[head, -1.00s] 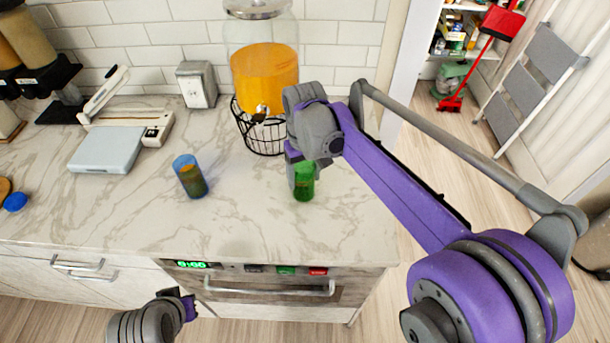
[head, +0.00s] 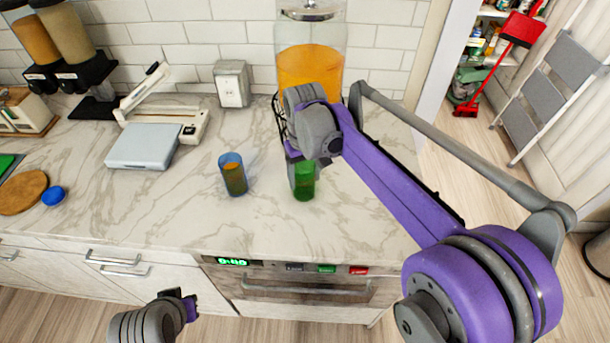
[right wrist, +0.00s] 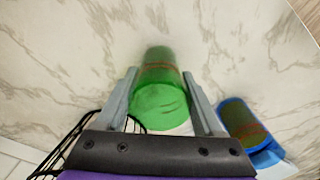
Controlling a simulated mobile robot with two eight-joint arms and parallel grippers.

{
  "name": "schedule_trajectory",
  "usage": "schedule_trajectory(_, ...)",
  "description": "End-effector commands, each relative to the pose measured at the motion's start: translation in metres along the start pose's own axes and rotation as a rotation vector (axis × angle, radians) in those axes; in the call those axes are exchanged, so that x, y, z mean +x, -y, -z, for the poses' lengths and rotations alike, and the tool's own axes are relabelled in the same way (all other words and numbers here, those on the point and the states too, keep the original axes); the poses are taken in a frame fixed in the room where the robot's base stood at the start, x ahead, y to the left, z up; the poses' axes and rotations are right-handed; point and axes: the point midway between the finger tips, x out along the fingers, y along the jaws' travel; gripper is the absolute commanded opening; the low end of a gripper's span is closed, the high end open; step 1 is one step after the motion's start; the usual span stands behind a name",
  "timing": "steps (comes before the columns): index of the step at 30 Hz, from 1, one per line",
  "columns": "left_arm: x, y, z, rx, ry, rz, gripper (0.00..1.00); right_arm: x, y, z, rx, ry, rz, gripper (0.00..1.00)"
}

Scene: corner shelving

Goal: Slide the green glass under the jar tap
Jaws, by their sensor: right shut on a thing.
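The green glass (head: 304,184) stands upright on the marble counter, held by my right gripper (head: 302,168). The right wrist view shows the green glass (right wrist: 158,100) between the two grey fingers (right wrist: 162,92). The clear jar (head: 311,62) with orange drink is behind it against the wall. My right arm hides the jar's tap and most of its black wire stand (head: 280,122); part of the stand (right wrist: 78,142) shows in the right wrist view. My left gripper (head: 190,306) is low in front of the counter, and its fingers are too unclear to read.
A blue glass (head: 233,176) stands left of the green glass, with bare counter between; it also shows in the right wrist view (right wrist: 243,128). The counter's right edge is near my right arm.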

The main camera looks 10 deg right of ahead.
Motion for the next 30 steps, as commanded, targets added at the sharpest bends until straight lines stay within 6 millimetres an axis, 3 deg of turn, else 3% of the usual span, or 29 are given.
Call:
schedule_trajectory(11, 0.0, 0.0, 0.0, 0.0, 0.0, 0.0, 0.0, 0.0, 0.0, 0.001, 0.001, 0.0, 0.0, 0.01)
schedule_trajectory(12, 0.0, 0.0, 0.0, 0.0, 0.0, 0.0, 0.0, 0.0, 0.0, 0.001, 0.001, 0.0, 0.0, 0.71)
schedule_trajectory(17, 0.0, 0.0, 0.0, 0.0, 0.0, 0.0, 0.0, 0.0, 0.0, 0.001, 0.001, 0.0, 0.0, 1.0)
schedule_trajectory(25, 0.0, 0.0, 0.0, 0.0, 0.0, 0.0, 0.0, -0.002, 0.0, 0.001, 0.001, 0.0, 0.0, 1.0)
schedule_trajectory(30, -0.002, 0.0, 0.002, 0.0, -0.001, 0.0, 0.0, -0.021, 0.0, 0.001, 0.001, 0.0, 0.0, 1.0)
